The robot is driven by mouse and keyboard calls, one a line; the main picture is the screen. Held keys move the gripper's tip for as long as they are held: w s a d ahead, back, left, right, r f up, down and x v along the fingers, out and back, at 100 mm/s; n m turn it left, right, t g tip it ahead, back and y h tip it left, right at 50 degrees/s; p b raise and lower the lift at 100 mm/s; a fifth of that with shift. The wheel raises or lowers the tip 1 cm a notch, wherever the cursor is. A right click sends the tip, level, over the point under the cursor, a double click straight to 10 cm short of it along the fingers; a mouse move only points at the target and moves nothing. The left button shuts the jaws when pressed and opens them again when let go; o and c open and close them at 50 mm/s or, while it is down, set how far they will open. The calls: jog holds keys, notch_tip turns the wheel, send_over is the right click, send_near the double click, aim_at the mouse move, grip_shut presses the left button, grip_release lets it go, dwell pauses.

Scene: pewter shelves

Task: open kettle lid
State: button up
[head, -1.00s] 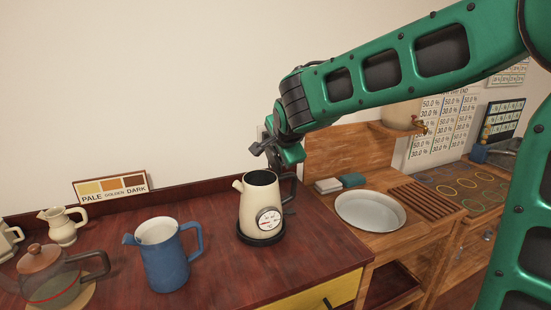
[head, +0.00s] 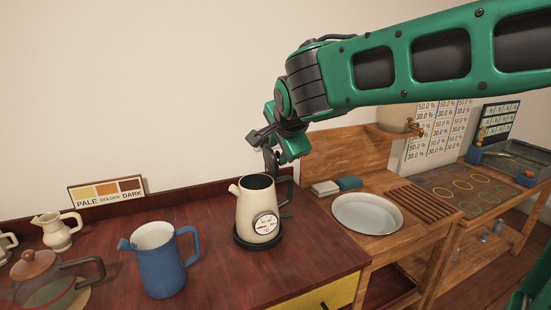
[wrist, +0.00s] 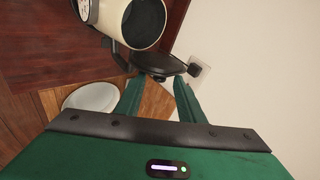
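The cream kettle (head: 252,208) with a round dial stands upright on a black base (head: 258,240) near the counter's right end. Its mouth is uncovered, and the dark inside also shows in the wrist view (wrist: 140,20). The dark round lid (wrist: 158,64) stands tilted up at the mouth's edge, with a small knob facing my gripper. My gripper (wrist: 159,80) has its two green fingers apart, one on each side of the knob, with no clear contact. In the head view my gripper (head: 270,158) is just above and behind the kettle's top, and the lid is hard to pick out.
A blue jug (head: 160,262), a small cream jug (head: 57,232) and a glass teapot (head: 45,280) stand left of the kettle. A white basin (head: 367,213) sits on the wooden unit to the right. A wall socket (wrist: 200,68) is near the lid.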

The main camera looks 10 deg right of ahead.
jog(key=shift+v, duration=1.4)
jog(key=s+d+f+n+g+h, duration=0.1)
jog(key=s+d+f+g, duration=0.1)
jog(key=s+d+f, duration=0.3)
jog(key=s+d+f+n+g, duration=0.15)
jog(key=s+d, duration=0.25)
jog(key=d, duration=0.4)
jog(key=s+d+f+n+g+h, duration=0.1)
jog(key=s+d+f+g, duration=0.1)
jog(key=s+d+f, duration=0.3)
jog(key=s+d+f+n+g+y, duration=0.1)
jog(key=s+d+f+n+g, duration=0.1)
jog(key=s, duration=0.7)
jog(key=s+d+f+n+g+y, duration=0.1)
jog(key=s+d+f+n+g, duration=0.1)
jog(key=s, duration=0.8)
notch_tip(320, 180, down, 3)
jog(key=shift+d+r+n+y, duration=0.25)
jog(key=shift+d+n+y, duration=0.15)
jog(key=shift+d, duration=0.5)
jog(key=shift+s+f, duration=0.1)
jog(key=shift+s, duration=0.2)
jog(key=shift+c, duration=0.5)
jog(key=shift+a, duration=0.1)
